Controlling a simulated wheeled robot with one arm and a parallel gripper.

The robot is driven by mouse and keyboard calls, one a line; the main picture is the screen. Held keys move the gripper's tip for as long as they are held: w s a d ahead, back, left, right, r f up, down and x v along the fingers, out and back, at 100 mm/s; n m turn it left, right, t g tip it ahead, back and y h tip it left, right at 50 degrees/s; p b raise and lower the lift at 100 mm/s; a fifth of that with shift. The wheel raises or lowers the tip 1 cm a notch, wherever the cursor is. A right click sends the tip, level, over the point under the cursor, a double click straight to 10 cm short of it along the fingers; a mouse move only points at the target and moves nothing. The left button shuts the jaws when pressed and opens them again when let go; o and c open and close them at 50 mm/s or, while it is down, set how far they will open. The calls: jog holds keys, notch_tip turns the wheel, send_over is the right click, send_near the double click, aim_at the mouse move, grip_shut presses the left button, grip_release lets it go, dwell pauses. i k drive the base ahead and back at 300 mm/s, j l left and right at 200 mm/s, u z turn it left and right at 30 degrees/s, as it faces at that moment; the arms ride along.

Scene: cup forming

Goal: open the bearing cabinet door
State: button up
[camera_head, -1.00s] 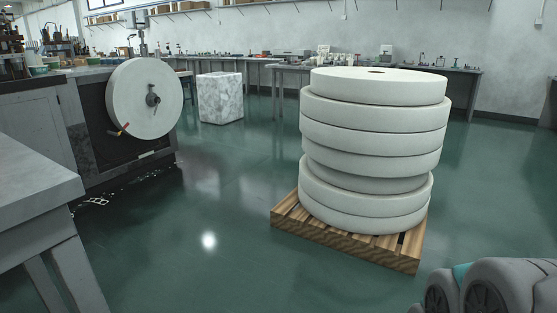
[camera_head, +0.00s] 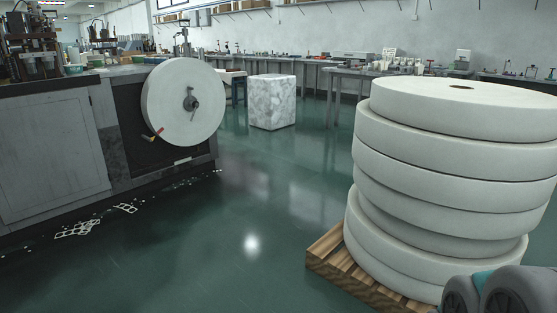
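A grey cabinet door (camera_head: 52,152) shows at the left, in the front of the machine bench (camera_head: 112,120). It looks shut. I cannot tell whether it is the bearing cabinet. A large white paper roll (camera_head: 183,105) is mounted on the bench front to the right of this door. My gripper's fingers are not in view. Only a grey and teal part of my arm shows at the bottom right corner, far from the door.
White rolls (camera_head: 455,160) are stacked on a wooden pallet (camera_head: 345,272) close at the right. A marbled block (camera_head: 272,102) stands mid-floor, with work tables (camera_head: 340,75) behind. White scraps (camera_head: 78,229) lie by the bench. The green floor (camera_head: 225,215) between bench and pallet is clear.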

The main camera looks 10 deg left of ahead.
aim_at(51, 157)
jog(key=i+j+u, duration=0.25)
jog(key=u, duration=0.2)
jog(key=i+u, duration=0.85)
jog(key=i+l+u, duration=0.15)
jog(key=i+u, duration=0.3)
jog(key=i+j, duration=0.15)
jog(key=i, duration=0.35)
jog(key=i+j+z, duration=0.15)
jog(key=i, duration=0.35)
jog(key=i+j, duration=0.15)
jog(key=i, duration=0.35)
jog(key=i+j+z, duration=0.15)
jog(key=i, duration=0.35)
jog(key=i+j, duration=0.2)
jog(key=j, duration=0.15)
jog(key=i+j, duration=0.2)
jog(key=j, duration=0.15)
jog(key=i+j, duration=0.15)
jog(key=j, duration=0.2)
